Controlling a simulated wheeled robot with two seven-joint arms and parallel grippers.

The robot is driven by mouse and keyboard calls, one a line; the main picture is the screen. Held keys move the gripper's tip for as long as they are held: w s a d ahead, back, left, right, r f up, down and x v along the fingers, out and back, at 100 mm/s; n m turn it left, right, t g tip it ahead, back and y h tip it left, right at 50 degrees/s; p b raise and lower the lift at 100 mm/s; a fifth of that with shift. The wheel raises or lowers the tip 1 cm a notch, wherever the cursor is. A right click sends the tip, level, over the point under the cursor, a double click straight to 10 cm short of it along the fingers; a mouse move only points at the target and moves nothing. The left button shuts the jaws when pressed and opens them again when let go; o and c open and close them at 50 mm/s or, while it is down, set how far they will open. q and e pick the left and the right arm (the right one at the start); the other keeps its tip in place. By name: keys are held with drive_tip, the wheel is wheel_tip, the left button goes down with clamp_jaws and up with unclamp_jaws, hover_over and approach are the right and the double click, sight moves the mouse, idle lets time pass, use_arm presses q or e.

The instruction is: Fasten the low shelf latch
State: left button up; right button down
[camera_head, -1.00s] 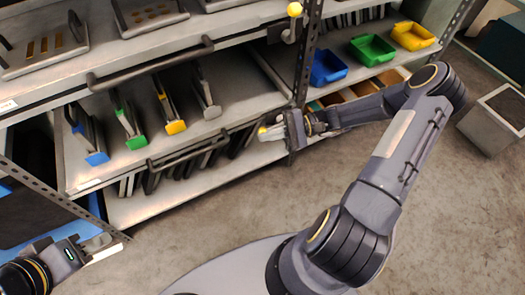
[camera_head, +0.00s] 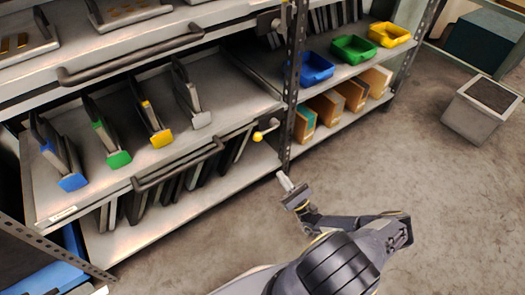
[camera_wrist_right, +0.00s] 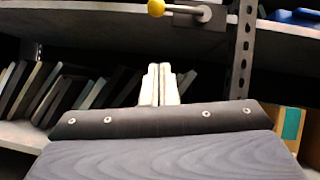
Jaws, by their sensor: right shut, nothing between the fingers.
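The low shelf latch (camera_head: 258,137) is a short metal lever with a yellow knob, beside the perforated post at the right end of the low shelf (camera_head: 225,119). In the right wrist view the latch lever (camera_wrist_right: 180,9) lies about level, its knob to the left of its pivot plate. My right gripper (camera_head: 285,180) is shut and empty, below and right of the knob, apart from it. Its pale fingertips (camera_wrist_right: 160,84) stand together below the latch in the wrist view. At most a pale sliver of my left gripper (camera_head: 101,290) shows at the bottom left edge.
Several dies with coloured ends stand on the low shelf, above its dark handle (camera_head: 178,165). The post (camera_head: 291,100) stands right of the latch. Blue (camera_head: 317,67), green (camera_head: 353,49) and yellow (camera_head: 389,34) bins sit farther right. The floor (camera_head: 400,150) in front is open.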

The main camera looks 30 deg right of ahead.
sight(266, 132)
drive_tip(key=shift+w+r, duration=0.1)
drive_tip(key=s+r+b+x, duration=0.1)
drive_tip(key=r+x, duration=0.1)
drive_tip(key=x, duration=1)
drive_tip(key=shift+a+r+b, duration=0.25)
drive_tip(key=shift+r+b, duration=0.05)
drive_tip(key=shift+r, duration=0.05)
drive_tip(key=shift+s, duration=0.1)
